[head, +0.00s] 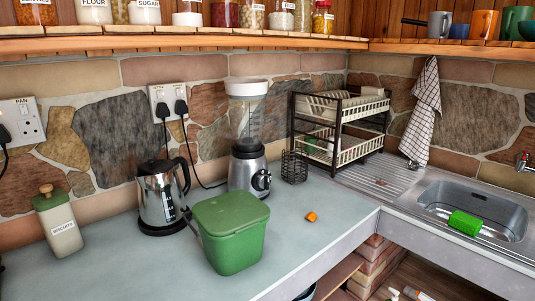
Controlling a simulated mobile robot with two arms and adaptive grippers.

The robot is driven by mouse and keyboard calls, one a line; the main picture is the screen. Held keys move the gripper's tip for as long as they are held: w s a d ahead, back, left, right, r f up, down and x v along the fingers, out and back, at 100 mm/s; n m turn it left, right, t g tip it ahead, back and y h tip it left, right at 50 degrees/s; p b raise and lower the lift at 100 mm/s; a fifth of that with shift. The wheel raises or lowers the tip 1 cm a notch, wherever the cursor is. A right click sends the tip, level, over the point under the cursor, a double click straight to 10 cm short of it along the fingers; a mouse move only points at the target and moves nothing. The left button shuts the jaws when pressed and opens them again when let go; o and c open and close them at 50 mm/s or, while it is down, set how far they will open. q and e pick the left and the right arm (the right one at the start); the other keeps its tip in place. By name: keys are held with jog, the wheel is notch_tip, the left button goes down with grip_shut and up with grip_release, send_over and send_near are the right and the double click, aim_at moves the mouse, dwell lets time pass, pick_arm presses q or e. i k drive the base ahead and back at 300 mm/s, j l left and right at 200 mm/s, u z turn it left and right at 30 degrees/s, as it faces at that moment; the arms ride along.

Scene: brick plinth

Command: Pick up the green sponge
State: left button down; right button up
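The green sponge (465,222) is a bright green block at the near edge of the metal sink (428,208) on the right. It looks tilted, and I cannot tell whether it rests on the rim or inside the basin. Neither of my grippers shows in the head view.
A green lidded bin (232,240), a kettle (160,196) and a blender (248,150) stand on the counter (300,255). A small orange object (311,216) lies near its corner. A dish rack (340,125) and tap (522,161) are near the sink. Shelves (180,38) hang above.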

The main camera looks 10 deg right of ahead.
aim_at(469, 225)
jog(key=z, duration=1.5)
